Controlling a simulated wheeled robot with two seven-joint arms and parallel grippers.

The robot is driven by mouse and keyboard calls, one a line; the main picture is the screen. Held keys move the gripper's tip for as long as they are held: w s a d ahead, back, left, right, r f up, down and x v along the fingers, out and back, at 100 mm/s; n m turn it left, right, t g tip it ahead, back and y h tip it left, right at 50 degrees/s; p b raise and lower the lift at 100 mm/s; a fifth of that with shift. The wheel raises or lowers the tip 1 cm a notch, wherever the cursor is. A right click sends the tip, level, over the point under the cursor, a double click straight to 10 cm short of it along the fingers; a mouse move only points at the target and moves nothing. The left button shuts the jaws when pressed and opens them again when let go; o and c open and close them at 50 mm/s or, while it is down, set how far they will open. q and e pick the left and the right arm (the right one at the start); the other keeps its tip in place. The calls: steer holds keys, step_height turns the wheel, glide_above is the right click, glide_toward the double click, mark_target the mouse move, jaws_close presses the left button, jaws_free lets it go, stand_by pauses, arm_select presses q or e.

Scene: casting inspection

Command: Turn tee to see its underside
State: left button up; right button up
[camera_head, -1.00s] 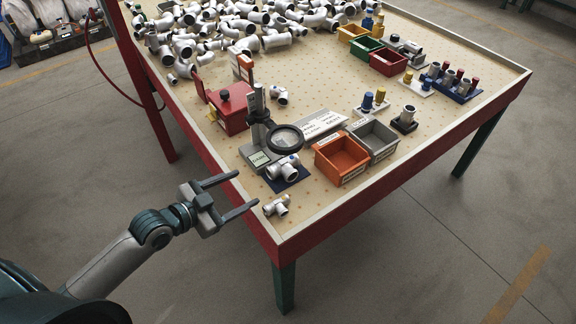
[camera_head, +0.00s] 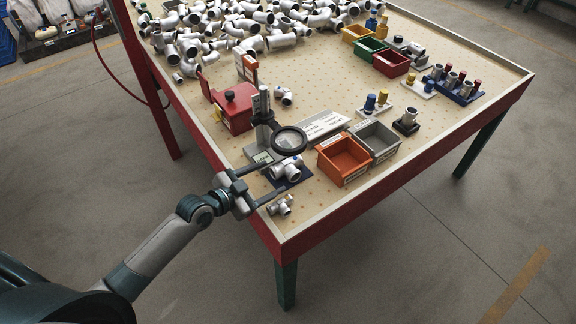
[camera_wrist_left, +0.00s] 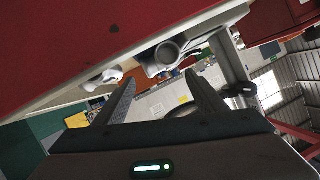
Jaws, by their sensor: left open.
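A grey pipe tee (camera_head: 288,169) with a blue mark sits on a dark blue pad (camera_head: 298,179) under the magnifier. A smaller tee (camera_head: 281,206) lies on the bare tabletop near the front corner. My left gripper (camera_head: 275,176) is open at the table's left edge, its fingers reaching in on either side of the padded tee's near side. In the left wrist view, a pipe fitting (camera_wrist_left: 163,60) shows ahead between the open fingers (camera_wrist_left: 159,80), and a smaller one (camera_wrist_left: 103,78) lies beyond the left finger. I cannot tell whether a finger touches the tee. My right gripper is out of view.
The magnifier stand (camera_head: 289,139) rises close behind the padded tee. An orange bin (camera_head: 343,168) and a grey bin (camera_head: 379,139) stand to its right. A red box (camera_head: 236,112) is behind left. Many pipe fittings are heaped at the back.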

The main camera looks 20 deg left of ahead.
mark_target(286, 171)
arm_select(q)
steer(key=shift+x, duration=1.45)
steer(key=shift+w+d+f+p, duration=0.1)
steer(key=shift+w+d+p, duration=0.2)
steer(key=shift+w+p, duration=0.2)
steer(key=p+x, duration=0.1)
steer(key=x, duration=0.1)
steer(key=shift+w+d+f, duration=0.15)
steer(key=shift+w, duration=0.15)
steer(key=shift+w+d+f, duration=0.3)
steer(key=shift+w, duration=0.2)
